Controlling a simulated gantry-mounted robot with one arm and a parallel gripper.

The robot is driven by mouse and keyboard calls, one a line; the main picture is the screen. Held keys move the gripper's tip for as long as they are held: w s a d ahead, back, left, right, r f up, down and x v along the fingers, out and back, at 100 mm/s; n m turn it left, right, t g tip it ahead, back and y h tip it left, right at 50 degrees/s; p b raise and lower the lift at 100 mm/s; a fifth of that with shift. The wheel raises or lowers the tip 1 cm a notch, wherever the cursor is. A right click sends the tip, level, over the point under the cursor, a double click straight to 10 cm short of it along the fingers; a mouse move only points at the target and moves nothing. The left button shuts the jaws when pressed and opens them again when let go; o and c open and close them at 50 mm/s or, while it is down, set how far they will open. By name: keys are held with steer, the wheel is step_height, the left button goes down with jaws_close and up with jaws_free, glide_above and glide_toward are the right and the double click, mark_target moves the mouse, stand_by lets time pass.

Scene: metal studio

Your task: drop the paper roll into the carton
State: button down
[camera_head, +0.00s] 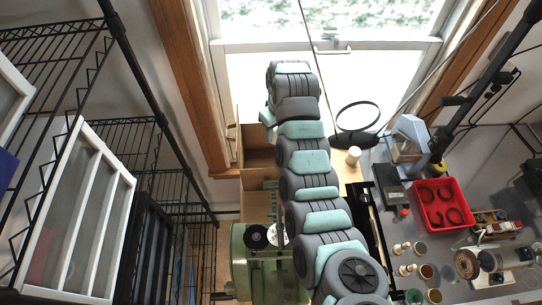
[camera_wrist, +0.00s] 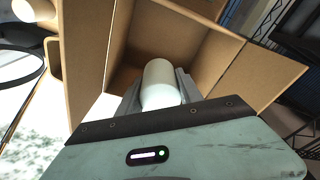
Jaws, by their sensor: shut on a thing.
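A white paper roll (camera_wrist: 161,84) is between the fingers of my gripper (camera_wrist: 158,90) in the wrist view. My gripper is shut on it. Beyond the roll is the open brown cardboard carton (camera_wrist: 113,38), its flaps spread outward, and the roll appears in front of its opening. In the head view the carton (camera_head: 258,160) stands by the window, left of my arm. My arm hides part of the carton there, and the held roll cannot be made out in that view.
A second white cylinder (camera_head: 353,155) stands right of my arm, near a black ring-shaped item (camera_head: 357,124). A red tray (camera_head: 443,204) and several small parts lie on the grey bench. A green machine (camera_head: 262,262) is below the carton; black wire shelving (camera_head: 150,150) is at left.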

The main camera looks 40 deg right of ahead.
steer(key=shift+f+b, duration=0.4)
steer(key=shift+f, duration=2.15)
steer(key=c, duration=0.7)
jaws_free()
steer(key=r, duration=0.3)
steer(key=s+r, duration=0.1)
steer(key=r, duration=0.3)
steer(key=r+b, duration=0.1)
steer(key=r, duration=0.2)
steer(key=shift+s+r, duration=0.15)
steer(key=shift+r, duration=0.25)
